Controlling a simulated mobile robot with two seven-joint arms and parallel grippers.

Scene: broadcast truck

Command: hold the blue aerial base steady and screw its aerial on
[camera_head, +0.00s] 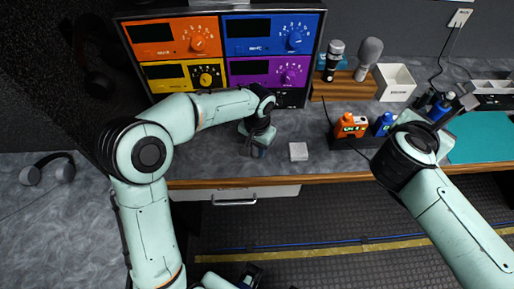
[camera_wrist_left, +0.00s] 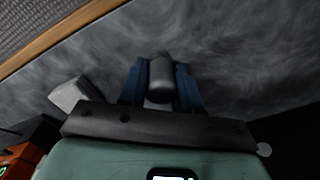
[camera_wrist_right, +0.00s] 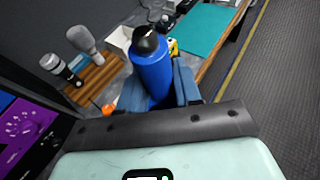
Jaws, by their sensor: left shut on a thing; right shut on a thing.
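My right gripper (camera_wrist_right: 160,95) is shut on a blue cylinder with a black rounded end (camera_wrist_right: 152,70), the only piece matching the blue aerial base; I cannot tell for sure. In the head view my right gripper (camera_head: 436,106) is above the bench at the right. My left gripper (camera_wrist_left: 161,90) is shut on a short grey cylinder (camera_wrist_left: 161,76), perhaps the aerial; its far end points away from the wrist. In the head view my left gripper (camera_head: 257,148) is low over the bench front, and its piece is hidden. The two held pieces are far apart.
An orange unit (camera_head: 350,124) and a blue unit (camera_head: 384,122) stand in a dark holder between my grippers. A small pale block (camera_head: 298,151) lies right of my left gripper. Behind are microphones on a wooden stand (camera_head: 345,88), a white box (camera_head: 396,80) and coloured panels. A teal mat (camera_head: 482,138) lies right.

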